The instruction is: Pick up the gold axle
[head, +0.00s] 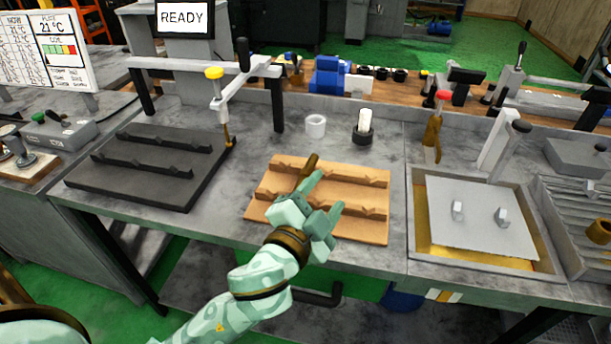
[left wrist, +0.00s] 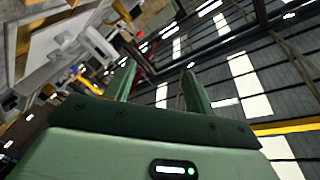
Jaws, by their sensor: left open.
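A gold-brown rod, which looks like the gold axle (head: 308,167), lies on the tan wooden rack (head: 262,207) in the head view. It points away from me across the rear notched rail; its near part is hidden behind my gripper. My left gripper (head: 328,191) is over the middle of the rack, just in front of the rod's visible end. Its fingers are apart. In the left wrist view the gripper (left wrist: 159,68) also shows spread fingers with nothing between them, and no axle is seen there. I cannot tell whether the gripper touches the rod.
A white ring (head: 316,126) and a dark holder with a white cylinder (head: 363,128) stand behind. A lidded tray (head: 480,222) is at right. Bench around the rack is bare.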

